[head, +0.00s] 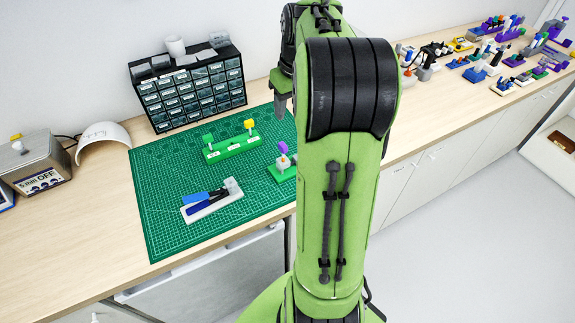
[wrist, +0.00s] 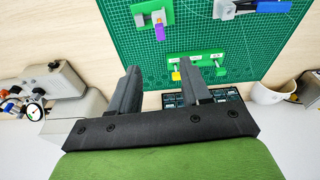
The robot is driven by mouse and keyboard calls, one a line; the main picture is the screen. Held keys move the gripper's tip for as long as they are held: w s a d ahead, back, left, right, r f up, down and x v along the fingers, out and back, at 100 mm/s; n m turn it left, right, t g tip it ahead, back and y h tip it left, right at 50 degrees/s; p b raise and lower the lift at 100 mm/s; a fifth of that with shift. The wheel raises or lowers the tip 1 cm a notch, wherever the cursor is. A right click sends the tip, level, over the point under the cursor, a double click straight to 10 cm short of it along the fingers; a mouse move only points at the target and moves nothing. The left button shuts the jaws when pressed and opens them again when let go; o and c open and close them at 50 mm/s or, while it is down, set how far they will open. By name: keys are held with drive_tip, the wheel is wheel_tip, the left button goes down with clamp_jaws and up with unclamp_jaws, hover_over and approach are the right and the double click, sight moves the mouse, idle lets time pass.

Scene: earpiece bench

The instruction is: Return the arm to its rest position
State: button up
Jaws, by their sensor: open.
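My gripper (head: 281,104) hangs above the far right part of the green cutting mat (head: 165,222) in the head view. In the wrist view its two fingers (wrist: 158,70) are spread apart with nothing between them. A green stand (head: 231,147) with a green and a yellow piece lies on the mat and also shows in the wrist view (wrist: 208,72). A second green stand (head: 279,175) with a purple-topped piece (head: 283,147) is partly hidden behind my arm. A white holder (head: 226,199) with blue-handled tools lies near the mat's front.
A black drawer cabinet (head: 190,90) with a white cup (head: 175,46) on top stands behind the mat. A grey box with a display (head: 36,163) and a white curved cover (head: 103,140) are at left. Several small coloured fixtures (head: 476,74) crowd the far right of the bench.

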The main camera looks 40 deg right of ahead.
idle(0.5)
drive_tip(key=s+a+r+n+t, duration=0.1)
drive_tip(key=s+a+r, duration=0.1)
drive_tip(key=a, duration=0.6)
drive_tip(key=s+a+r, duration=0.3)
drive_tip(key=a, duration=0.5)
drive_tip(key=s+a+f+n+t, duration=0.1)
drive_tip(key=s+a+f+t, duration=0.1)
drive_tip(key=s+a, duration=0.7)
drive_tip(key=shift+s+a+f+y, duration=0.2)
drive_tip(key=shift+s+f+y, duration=0.1)
drive_tip(key=shift+s+f, duration=0.75)
drive_tip(key=shift+s+r, duration=0.1)
drive_tip(key=shift+r, duration=0.05)
